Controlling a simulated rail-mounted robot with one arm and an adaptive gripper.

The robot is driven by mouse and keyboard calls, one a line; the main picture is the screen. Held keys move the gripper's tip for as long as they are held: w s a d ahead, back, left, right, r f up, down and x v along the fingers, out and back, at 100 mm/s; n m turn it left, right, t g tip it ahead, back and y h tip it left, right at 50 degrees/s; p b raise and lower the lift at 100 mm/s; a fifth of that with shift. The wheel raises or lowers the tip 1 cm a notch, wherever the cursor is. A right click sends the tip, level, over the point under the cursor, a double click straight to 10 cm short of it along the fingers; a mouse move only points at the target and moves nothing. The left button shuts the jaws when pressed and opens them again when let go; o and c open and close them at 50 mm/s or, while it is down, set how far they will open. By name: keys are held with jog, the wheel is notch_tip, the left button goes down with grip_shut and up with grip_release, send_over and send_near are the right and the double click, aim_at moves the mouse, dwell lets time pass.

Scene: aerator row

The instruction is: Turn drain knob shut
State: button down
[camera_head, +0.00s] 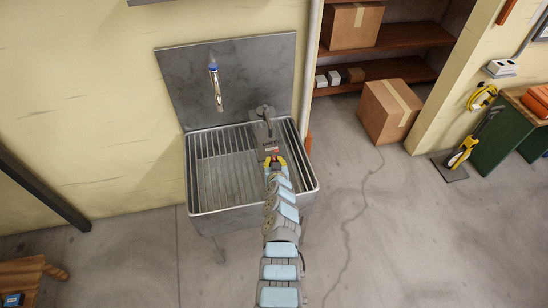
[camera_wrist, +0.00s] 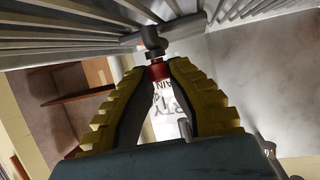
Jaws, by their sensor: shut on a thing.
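The drain knob is a small red piece that shows in the wrist view (camera_wrist: 157,71), on a dark metal fitting (camera_wrist: 152,42) under the sink's slats. My gripper (camera_wrist: 163,70) has its yellow-and-black fingers shut on the red knob, one finger on each side. In the head view my gripper (camera_head: 275,162) is at the right part of the metal sink (camera_head: 200,210), and its fingers hide most of the knob. A white label with dark lettering (camera_wrist: 165,105) shows between the fingers in the wrist view. I cannot tell how far the knob is turned.
A tap (camera_head: 216,88) hangs from the metal back panel (camera_head: 175,80). A grey fitting (camera_head: 264,112) stands at the sink's back right. A pipe (camera_head: 310,60) runs down the wall beside it. A cardboard box (camera_head: 388,112) stands right of the sink. The floor in front is clear.

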jog(key=shift+s+a, duration=0.1)
jog(key=c, duration=1.4)
grip_release()
jog(key=shift+f, duration=0.2)
jog(key=o, duration=0.6)
jog(key=shift+r, duration=0.1)
jog(key=shift+s, duration=0.25)
